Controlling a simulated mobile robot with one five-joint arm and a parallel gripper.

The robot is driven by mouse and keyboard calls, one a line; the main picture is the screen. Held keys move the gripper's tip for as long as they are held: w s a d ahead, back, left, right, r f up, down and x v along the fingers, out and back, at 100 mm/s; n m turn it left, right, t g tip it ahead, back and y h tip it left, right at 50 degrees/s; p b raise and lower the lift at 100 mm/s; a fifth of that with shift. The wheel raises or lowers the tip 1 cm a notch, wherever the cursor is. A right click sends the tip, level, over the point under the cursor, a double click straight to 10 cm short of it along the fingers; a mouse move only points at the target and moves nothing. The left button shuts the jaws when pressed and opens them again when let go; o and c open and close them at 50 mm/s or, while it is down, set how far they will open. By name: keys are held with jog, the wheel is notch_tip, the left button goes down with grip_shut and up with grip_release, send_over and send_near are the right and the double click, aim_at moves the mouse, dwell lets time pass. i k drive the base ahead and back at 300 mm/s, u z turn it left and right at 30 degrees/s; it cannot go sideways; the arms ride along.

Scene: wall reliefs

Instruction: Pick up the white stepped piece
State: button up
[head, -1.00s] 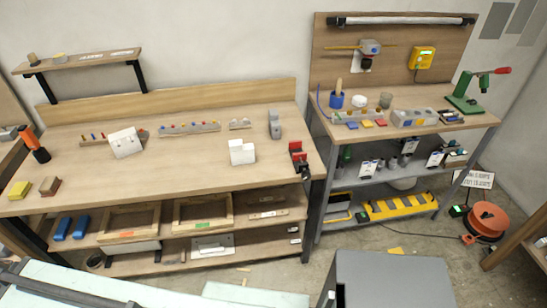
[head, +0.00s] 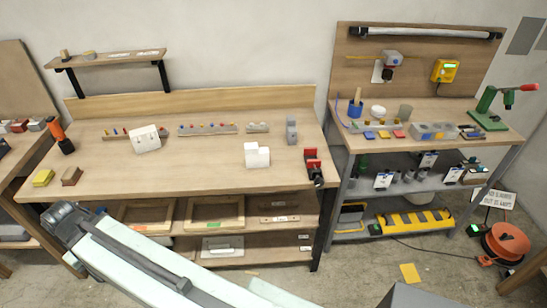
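The white stepped piece (head: 257,156) stands on the wooden workbench (head: 200,174), right of its middle. It is a white block with one side higher than the other. Nothing touches it from above. My arm crosses the lower left of the picture, in front of the bench, well apart from the piece. My gripper's fingers do not show in this view.
Left on the bench stands another white block (head: 146,139). A grey upright piece (head: 291,131) and a red vise (head: 313,165) are near the stepped piece. A yellow block (head: 43,178) and a brown block (head: 72,176) lie front left. The bench middle is clear.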

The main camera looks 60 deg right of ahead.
aim_at(255, 156)
jog(key=z, duration=0.4)
jog(key=i, duration=1)
jog(key=u, duration=0.1)
